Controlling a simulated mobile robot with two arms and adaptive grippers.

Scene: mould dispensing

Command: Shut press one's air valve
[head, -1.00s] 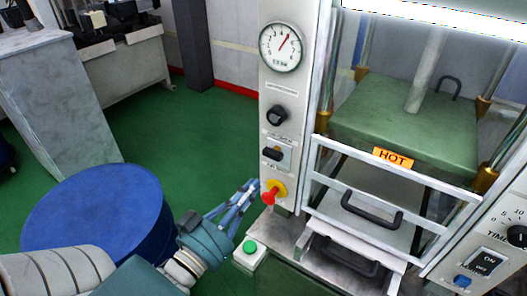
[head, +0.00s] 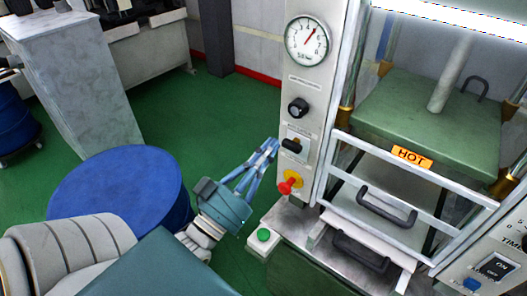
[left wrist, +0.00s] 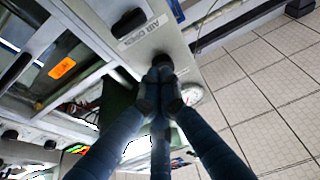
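The air valve's black handle (head: 291,146) sits on a small plate on the press's grey control column, and points sideways to the left. My left gripper (head: 268,148) is just left of the handle, with its blue fingertips drawn together and nothing seen between them. In the left wrist view, the fingertips (left wrist: 160,82) meet in front of a dark round part (left wrist: 162,60), near a label reading "AIR OPEN" (left wrist: 143,32). Whether they touch it I cannot tell. My right gripper is not in view.
Above the valve are a black knob (head: 298,107) and a pressure gauge (head: 307,41). Below is a red button on yellow (head: 288,186), with a green button (head: 263,235) lower left. The press platen (head: 425,125) is marked HOT. A blue drum (head: 115,190) stands left.

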